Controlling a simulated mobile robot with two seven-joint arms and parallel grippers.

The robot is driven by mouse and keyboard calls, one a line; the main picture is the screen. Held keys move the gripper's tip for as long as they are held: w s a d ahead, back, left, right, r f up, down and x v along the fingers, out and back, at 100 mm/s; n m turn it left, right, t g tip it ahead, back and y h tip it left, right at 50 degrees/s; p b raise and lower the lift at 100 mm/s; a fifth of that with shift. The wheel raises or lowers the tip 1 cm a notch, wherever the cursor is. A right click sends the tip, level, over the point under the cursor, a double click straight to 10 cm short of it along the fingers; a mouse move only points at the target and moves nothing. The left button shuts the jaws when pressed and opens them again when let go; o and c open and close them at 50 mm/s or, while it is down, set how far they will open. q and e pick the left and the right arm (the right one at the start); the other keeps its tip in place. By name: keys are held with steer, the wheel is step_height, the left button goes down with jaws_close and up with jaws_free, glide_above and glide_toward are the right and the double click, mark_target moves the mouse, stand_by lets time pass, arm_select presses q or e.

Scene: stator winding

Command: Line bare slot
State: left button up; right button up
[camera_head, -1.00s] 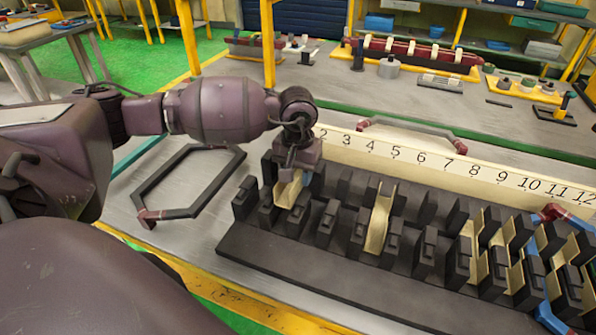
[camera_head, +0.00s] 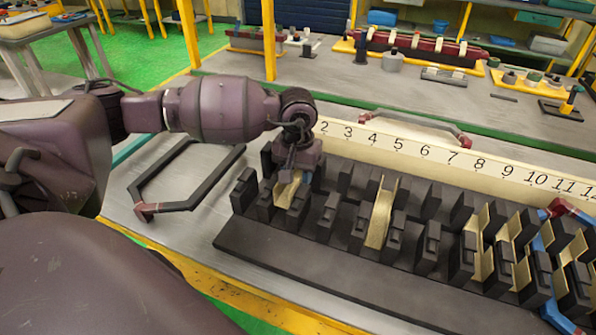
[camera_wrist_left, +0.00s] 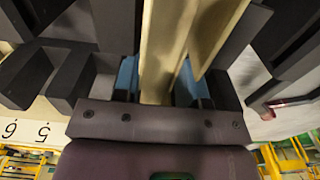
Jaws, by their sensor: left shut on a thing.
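My left gripper (camera_head: 292,168) is shut on a cream slot liner (camera_head: 287,190), low over the left end of the dark stator block (camera_head: 300,262), near number 2. The liner's lower part sits between dark teeth; whether it is fully seated is hidden. In the left wrist view the blue fingertips (camera_wrist_left: 160,82) lie either side of the cream liner (camera_wrist_left: 163,45), with dark teeth around. Another liner (camera_head: 381,212) stands in a slot further right, with bare slots (camera_head: 335,212) between. My right gripper is not in view.
More liners (camera_head: 497,255) and red-and-blue coil pieces (camera_head: 548,235) fill the block's right end. A cream numbered strip (camera_head: 450,165) runs behind. A dark hexagonal coil frame (camera_head: 190,205) lies to the left, and another (camera_head: 420,122) lies behind the strip.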

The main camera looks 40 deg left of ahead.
arm_select(q)
steer(key=shift+f, duration=0.45)
steer(key=shift+f+b, duration=0.4)
steer(key=shift+b, duration=0.1)
steer(key=shift+f+b, duration=0.3)
steer(key=shift+f, duration=0.2)
stand_by(0.3)
steer(key=shift+f+b, duration=0.4)
steer(key=shift+f, duration=0.1)
stand_by(0.7)
steer(key=o, duration=0.8)
steer(key=shift+r, duration=0.85)
stand_by(0.4)
